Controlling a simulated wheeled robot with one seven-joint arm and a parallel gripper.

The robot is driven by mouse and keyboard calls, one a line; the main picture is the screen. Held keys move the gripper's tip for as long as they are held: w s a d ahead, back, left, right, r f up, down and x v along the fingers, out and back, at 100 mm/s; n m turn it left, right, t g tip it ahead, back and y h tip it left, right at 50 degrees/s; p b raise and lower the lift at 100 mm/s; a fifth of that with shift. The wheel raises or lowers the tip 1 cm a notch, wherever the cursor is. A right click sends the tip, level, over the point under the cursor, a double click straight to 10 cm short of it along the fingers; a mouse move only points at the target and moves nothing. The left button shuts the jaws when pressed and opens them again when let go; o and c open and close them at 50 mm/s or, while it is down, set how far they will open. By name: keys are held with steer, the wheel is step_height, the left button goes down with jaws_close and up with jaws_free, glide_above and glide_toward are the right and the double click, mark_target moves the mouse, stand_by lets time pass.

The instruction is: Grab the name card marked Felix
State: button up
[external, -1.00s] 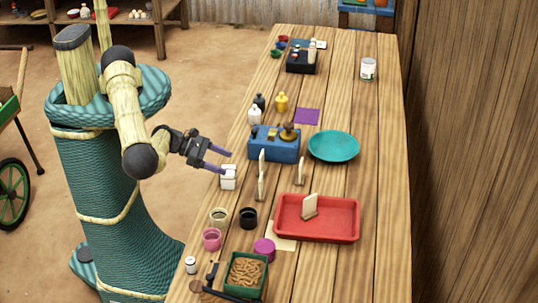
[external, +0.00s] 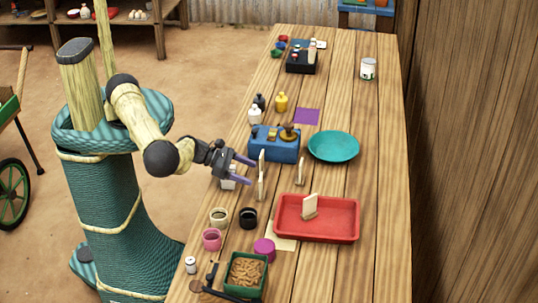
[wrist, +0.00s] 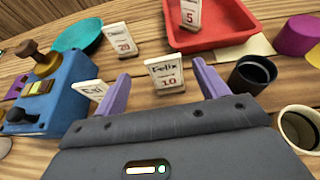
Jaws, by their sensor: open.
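The Felix card (wrist: 166,74) is a small upright white card with "Felix" and a red 10, in a wooden stand. In the wrist view it shows between my two purple fingers, near their tips. In the external view the Felix card (external: 261,187) stands on the table by the lower finger. My gripper (external: 254,173) is open and empty, low over the near edge of the table. I cannot tell whether a finger touches the card. A card that seems to read Kai (wrist: 90,90) stands just outside the left finger, partly hidden by it.
A card marked 20 (wrist: 121,40) stands farther back. A card marked 5 (wrist: 190,14) stands in the red tray (external: 335,232). A blue box (external: 262,147) is close on the left in the wrist view, and a black cup (wrist: 252,76) on the right.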

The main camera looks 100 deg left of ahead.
mark_target(260, 179)
steer(key=shift+b+x, duration=0.9)
steer(key=shift+b, duration=0.35)
steer(key=shift+w, duration=0.15)
steer(key=shift+f+b, duration=0.15)
steer(key=shift+b, duration=0.35)
steer(key=b+x, duration=0.1)
steer(key=b, duration=0.2)
steer(key=shift+w+d+f, duration=0.15)
steer(key=shift+w+f, duration=0.05)
steer(key=shift+w, duration=0.05)
steer(key=shift+b+x, duration=0.8)
steer(key=shift+b, duration=0.2)
steer(key=shift+w+p, duration=0.45)
steer(key=shift+w, duration=0.15)
steer(key=shift+w+f, duration=0.2)
steer(key=shift+w, duration=0.25)
